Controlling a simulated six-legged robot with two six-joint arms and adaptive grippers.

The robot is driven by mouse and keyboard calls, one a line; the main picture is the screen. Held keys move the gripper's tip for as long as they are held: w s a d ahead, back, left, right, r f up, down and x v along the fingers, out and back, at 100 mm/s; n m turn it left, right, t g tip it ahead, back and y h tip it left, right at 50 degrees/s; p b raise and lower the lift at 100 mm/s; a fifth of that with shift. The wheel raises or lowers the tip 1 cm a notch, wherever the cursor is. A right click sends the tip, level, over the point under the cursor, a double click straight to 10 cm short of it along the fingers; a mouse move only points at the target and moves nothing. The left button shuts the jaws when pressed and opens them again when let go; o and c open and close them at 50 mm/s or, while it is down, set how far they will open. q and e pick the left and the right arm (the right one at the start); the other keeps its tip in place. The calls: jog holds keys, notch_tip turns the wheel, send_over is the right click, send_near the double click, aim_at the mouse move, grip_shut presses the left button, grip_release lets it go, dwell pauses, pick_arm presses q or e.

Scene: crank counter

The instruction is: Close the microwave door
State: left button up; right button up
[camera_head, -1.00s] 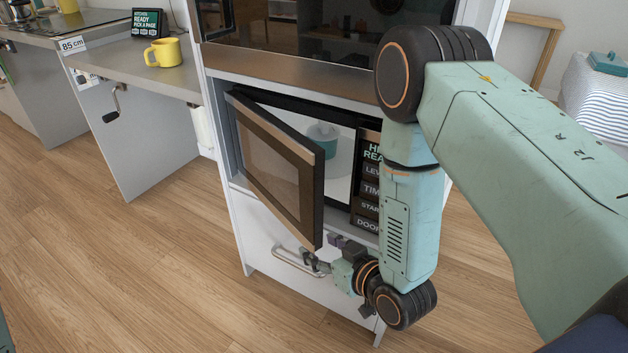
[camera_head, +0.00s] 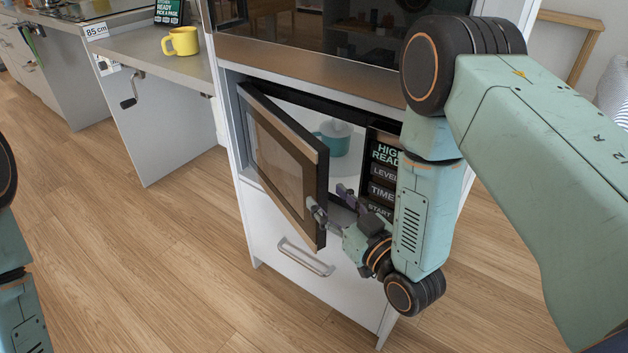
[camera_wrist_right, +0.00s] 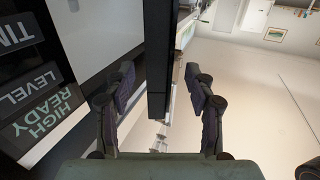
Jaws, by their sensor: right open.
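The microwave door (camera_head: 282,160) stands partly open, hinged at its left side, its free right edge swung out toward me. My right gripper (camera_head: 331,196) is open at the lower part of that free edge. In the right wrist view the door edge (camera_wrist_right: 158,60) runs between the two spread fingers of the gripper (camera_wrist_right: 166,90), with a gap to the right finger. Inside the microwave a teal container (camera_head: 334,138) shows past the door. The control panel (camera_head: 384,170) is right of the opening. My left gripper is out of view.
A drawer with a bar handle (camera_head: 306,258) lies below the microwave. A dark glass-fronted appliance (camera_head: 320,40) is above it. A counter with a yellow mug (camera_head: 181,42) and a crank (camera_head: 129,90) stands left. The wooden floor (camera_head: 160,260) in front is clear.

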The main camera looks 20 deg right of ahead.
aim_at(322, 194)
jog(key=b+x, duration=0.1)
jog(key=x, duration=0.4)
jog(key=shift+w+a, duration=0.2)
jog(key=shift+w, duration=0.15)
jog(key=shift+b+x, duration=0.4)
jog(key=shift+x, duration=0.35)
jog(key=shift+d, duration=0.1)
grip_shut()
